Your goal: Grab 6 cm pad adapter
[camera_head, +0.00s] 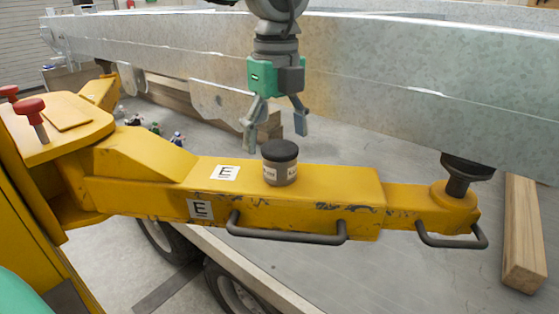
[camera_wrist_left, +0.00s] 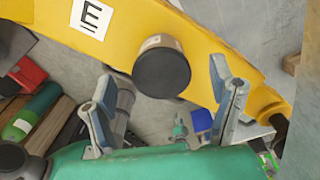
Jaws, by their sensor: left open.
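The pad adapter (camera_head: 280,168) is a short grey cylinder with a black top and a white label. It stands upright on the yellow lift arm (camera_head: 330,181), just right of an "E" label. My left gripper (camera_head: 274,142) is open and empty, pointing down above the adapter and seemingly beyond it. In the left wrist view the adapter's black top (camera_wrist_left: 162,72) shows ahead of the two spread fingers of my left gripper (camera_wrist_left: 166,100), apart from them. My right gripper is not in view.
A long grey metal beam (camera_head: 400,80) runs behind the yellow arm. Black handles (camera_head: 285,236) stick out from the arm's near side. A black pad (camera_head: 466,170) sits under the beam at the arm's right end. A wooden beam (camera_head: 523,235) lies at the right.

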